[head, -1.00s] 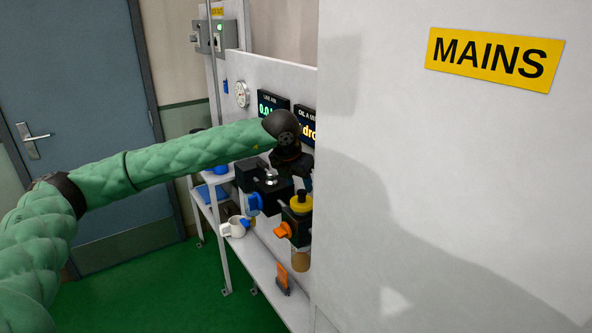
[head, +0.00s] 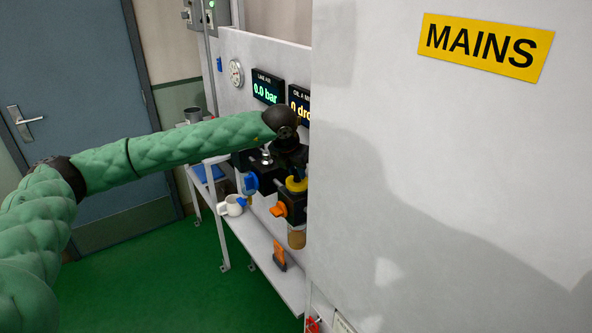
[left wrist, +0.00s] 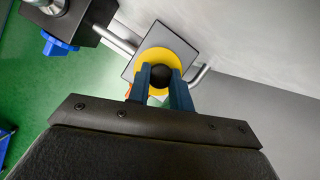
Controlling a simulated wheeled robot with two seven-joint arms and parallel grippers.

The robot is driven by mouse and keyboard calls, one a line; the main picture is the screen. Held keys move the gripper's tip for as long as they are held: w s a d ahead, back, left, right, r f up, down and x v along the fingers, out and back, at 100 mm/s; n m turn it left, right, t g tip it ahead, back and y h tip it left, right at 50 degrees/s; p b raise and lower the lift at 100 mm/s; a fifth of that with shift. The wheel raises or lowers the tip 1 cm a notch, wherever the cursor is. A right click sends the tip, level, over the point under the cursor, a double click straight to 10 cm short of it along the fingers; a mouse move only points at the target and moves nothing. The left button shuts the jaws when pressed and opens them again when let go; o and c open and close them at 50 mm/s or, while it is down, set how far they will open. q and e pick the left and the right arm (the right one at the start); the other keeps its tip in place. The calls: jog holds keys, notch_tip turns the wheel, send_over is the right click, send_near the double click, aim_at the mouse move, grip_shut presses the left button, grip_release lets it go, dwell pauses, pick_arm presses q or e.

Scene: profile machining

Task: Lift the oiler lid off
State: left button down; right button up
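The oiler (head: 291,206) is a black block with an orange knob and an amber bowl below, on the bench panel beside the white cabinet. Its yellow lid (head: 297,184) sits on top and is partly hidden by my left gripper (head: 293,172), which points down over it. In the left wrist view the yellow lid (left wrist: 172,49) carries a round black knob (left wrist: 160,75). The two blue fingers of my left gripper (left wrist: 161,82) stand on either side of this knob, very close to it. Whether they press on it I cannot tell. My right gripper is not in view.
A black unit with a blue knob (head: 250,183) stands just left of the oiler. The white MAINS cabinet (head: 450,170) closes off the right side.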

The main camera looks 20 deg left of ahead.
aim_at(296, 172)
pick_arm(q)
jog(key=c, duration=2)
grip_release()
grip_shut()
jog(key=shift+r, duration=0.15)
jog(key=shift+r, duration=1.05)
jog(key=shift+r, duration=0.1)
jog(key=shift+r+b, duration=0.5)
jog(key=shift+r, duration=1.45)
jog(key=shift+f, duration=0.1)
